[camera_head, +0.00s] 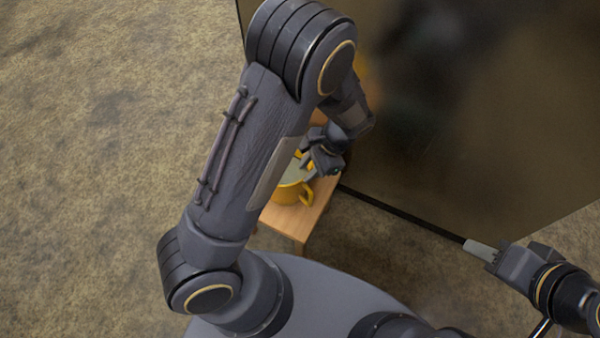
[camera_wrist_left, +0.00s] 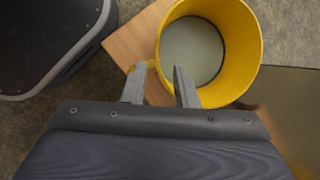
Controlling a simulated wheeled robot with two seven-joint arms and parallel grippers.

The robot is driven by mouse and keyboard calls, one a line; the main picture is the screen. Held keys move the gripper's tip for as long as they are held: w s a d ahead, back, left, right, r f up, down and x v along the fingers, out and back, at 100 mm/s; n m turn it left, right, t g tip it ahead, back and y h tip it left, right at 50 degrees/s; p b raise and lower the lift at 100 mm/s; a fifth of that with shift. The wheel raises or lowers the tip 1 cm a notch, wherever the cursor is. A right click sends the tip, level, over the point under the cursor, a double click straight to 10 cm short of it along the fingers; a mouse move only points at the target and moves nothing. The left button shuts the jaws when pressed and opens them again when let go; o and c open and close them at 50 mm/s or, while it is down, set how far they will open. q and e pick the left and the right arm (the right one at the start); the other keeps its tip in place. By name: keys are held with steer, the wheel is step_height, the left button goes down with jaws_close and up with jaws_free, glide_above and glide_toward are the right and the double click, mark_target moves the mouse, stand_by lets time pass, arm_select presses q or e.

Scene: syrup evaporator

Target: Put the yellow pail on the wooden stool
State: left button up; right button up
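The yellow pail (camera_head: 288,194) stands upright on the wooden stool (camera_head: 298,222) in the head view, partly hidden by my left arm. My left gripper (camera_head: 312,166) is at the pail's rim. In the left wrist view its fingers (camera_wrist_left: 158,76) are apart, one over the pail's near side and one outside it. A small yellow tab of the pail shows between them. My right gripper (camera_head: 478,248) is far to the right, away from the pail; its finger gap is not clear.
A large dark, glossy panel (camera_head: 470,110) stands right behind the stool, with a dark lower edge close to it. The mottled brown floor (camera_head: 90,150) is clear on the left. My base is just in front of the stool.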

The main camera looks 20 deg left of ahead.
arm_select(q)
steer(key=s+a+r+n+t+h, duration=0.2)
steer(key=s+r+n+t+h, duration=0.2)
steer(key=s+r, duration=0.3)
steer(key=s+a+r+n+t+h, duration=0.3)
steer(key=s+r+n, duration=0.3)
steer(key=r, duration=0.8)
steer(key=shift+s+a+n+t+h, duration=0.25)
steer(key=shift+s+n+t+h, duration=0.25)
steer(key=shift+s, duration=0.8)
steer(key=shift+r, duration=0.1)
